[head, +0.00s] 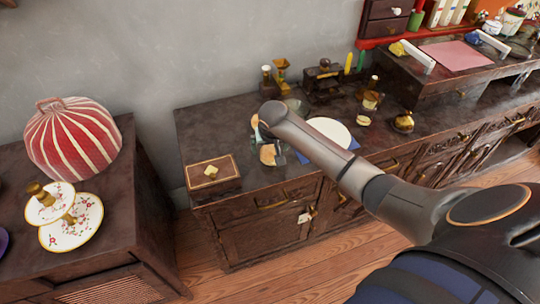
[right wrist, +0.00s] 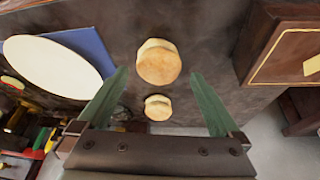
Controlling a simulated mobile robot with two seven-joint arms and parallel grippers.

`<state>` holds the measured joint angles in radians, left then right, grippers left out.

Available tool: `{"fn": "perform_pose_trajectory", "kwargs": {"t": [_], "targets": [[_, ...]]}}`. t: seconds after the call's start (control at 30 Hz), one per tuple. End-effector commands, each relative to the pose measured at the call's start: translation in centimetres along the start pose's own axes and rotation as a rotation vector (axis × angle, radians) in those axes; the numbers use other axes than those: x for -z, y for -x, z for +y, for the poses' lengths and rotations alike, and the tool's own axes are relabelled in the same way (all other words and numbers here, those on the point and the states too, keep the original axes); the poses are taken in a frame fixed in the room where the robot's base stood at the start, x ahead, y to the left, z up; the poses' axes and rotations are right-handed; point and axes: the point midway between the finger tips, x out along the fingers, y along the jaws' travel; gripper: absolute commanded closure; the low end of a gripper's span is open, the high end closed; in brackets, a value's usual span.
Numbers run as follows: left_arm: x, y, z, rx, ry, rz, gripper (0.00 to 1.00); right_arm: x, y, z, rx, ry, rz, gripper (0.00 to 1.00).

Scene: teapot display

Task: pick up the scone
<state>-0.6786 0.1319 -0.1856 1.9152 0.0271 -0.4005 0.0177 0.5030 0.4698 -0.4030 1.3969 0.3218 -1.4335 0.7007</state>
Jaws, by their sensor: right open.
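Two round, tan scones lie on the dark counter. In the right wrist view the larger-looking scone (right wrist: 158,62) lies between the lines of my right gripper's (right wrist: 158,74) two green fingers, near their tips. The smaller-looking scone (right wrist: 158,107) lies beyond it, toward the wall. My right gripper is open and empty, pointing down over them; I cannot tell its exact height. In the head view the front scone (head: 267,154) shows beside the gripper, and the back one (head: 256,124) is partly hidden by my right wrist. My left gripper is not in view.
A white plate (right wrist: 45,68) on a blue napkin (right wrist: 88,45) lies to one side. A wooden box (head: 213,185) with a small pale yellow item on top stands at the counter's left end. Bottles and a dark grinder (head: 323,84) stand behind.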

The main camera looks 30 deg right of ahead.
Motion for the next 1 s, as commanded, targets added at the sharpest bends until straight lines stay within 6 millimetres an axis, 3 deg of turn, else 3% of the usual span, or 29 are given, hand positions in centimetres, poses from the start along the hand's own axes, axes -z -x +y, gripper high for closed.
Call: {"fn": "perform_pose_trajectory", "kwargs": {"t": [0.33,0.67,1.0], "targets": [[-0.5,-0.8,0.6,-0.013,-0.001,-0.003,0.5,0.1,-4.5,0.2,0.0,0.0,-0.002,0.0],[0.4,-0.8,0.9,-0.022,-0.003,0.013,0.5,0.1,-4.9,0.2,0.0,0.001,-0.001,0.0],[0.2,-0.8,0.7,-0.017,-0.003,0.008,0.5,0.1,-4.9,0.3,0.0,0.001,-0.001,0.37]]}}
